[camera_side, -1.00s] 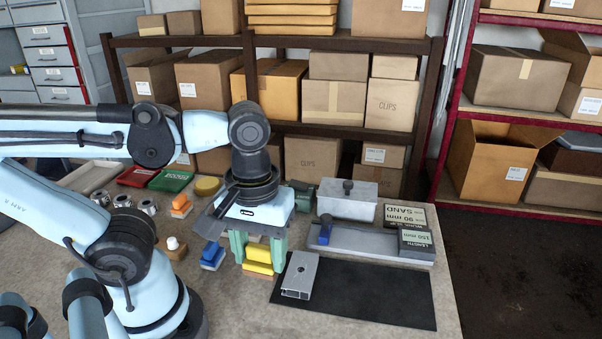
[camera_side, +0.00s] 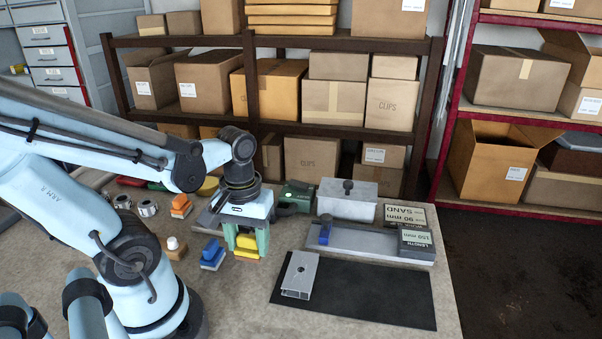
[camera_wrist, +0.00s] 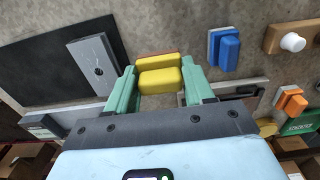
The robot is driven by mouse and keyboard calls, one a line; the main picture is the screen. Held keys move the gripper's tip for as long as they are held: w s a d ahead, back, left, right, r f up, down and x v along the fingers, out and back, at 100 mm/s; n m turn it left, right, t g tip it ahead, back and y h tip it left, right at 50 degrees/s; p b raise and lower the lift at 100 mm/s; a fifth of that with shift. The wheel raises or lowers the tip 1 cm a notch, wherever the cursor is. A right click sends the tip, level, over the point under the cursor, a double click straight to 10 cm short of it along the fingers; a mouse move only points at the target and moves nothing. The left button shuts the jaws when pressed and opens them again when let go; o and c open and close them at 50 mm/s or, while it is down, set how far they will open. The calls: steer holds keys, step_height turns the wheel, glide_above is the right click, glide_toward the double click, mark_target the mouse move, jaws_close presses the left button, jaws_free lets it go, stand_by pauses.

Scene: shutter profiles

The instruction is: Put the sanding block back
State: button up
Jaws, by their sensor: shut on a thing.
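My gripper (camera_side: 247,251) points down with its pale green fingers on either side of a yellow sanding block (camera_side: 246,243). In the wrist view the fingers (camera_wrist: 160,70) are shut on this block (camera_wrist: 160,82), which shows two yellow parts, one behind the other. In the side view it hangs low over the table; I cannot tell whether it touches. A blue block on a grey pad (camera_side: 212,257) stands just left of the gripper, apart from it. An orange block (camera_side: 181,207) stands farther back left. Both also show in the wrist view, blue (camera_wrist: 225,48) and orange (camera_wrist: 291,101).
A grey metal profile (camera_side: 300,272) lies on a black mat (camera_side: 370,295) at front right. Behind it are a grey fixture with a blue clamp (camera_side: 326,229), SAND and LENGTH signs (camera_side: 404,216) and a knobbed pale box (camera_side: 348,204). A white-knobbed wooden block (camera_side: 174,250) stands left.

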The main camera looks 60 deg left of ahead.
mark_target(249, 254)
steer(key=shift+w+a+f, duration=0.1)
steer(key=shift+a+f, duration=0.35)
steer(key=shift+a, duration=0.1)
steer(key=shift+f, duration=1.9)
steer(key=shift+f, duration=0.1)
steer(key=o, duration=1.1)
